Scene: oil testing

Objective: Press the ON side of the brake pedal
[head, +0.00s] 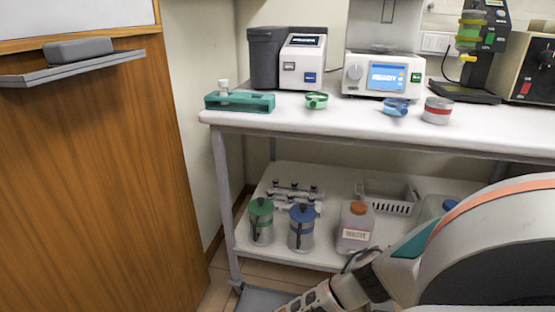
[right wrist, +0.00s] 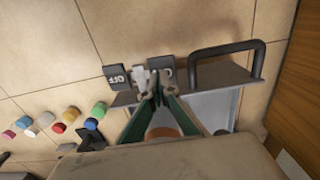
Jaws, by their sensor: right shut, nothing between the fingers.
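The brake pedal shows in the right wrist view as two dark pads on a metal bracket near the floor. The left pad (right wrist: 117,77) is marked OFF. The right pad (right wrist: 161,64) is partly hidden behind my fingertips, and its marking cannot be read. My right gripper (right wrist: 157,96) is shut and empty, with its fingertips at the lower edge of the right pad. I cannot tell whether they touch it. In the head view my right arm reaches down to the bottom edge, and the gripper itself is out of that frame. My left gripper is not in view.
A black bar handle (right wrist: 228,49) stands right of the pads. Several coloured caps (right wrist: 72,116) show at the lower left of the right wrist view. The white bench (head: 330,120) carries instruments, and its lower shelf (head: 330,255) holds jars. A wooden cabinet (head: 90,180) stands left.

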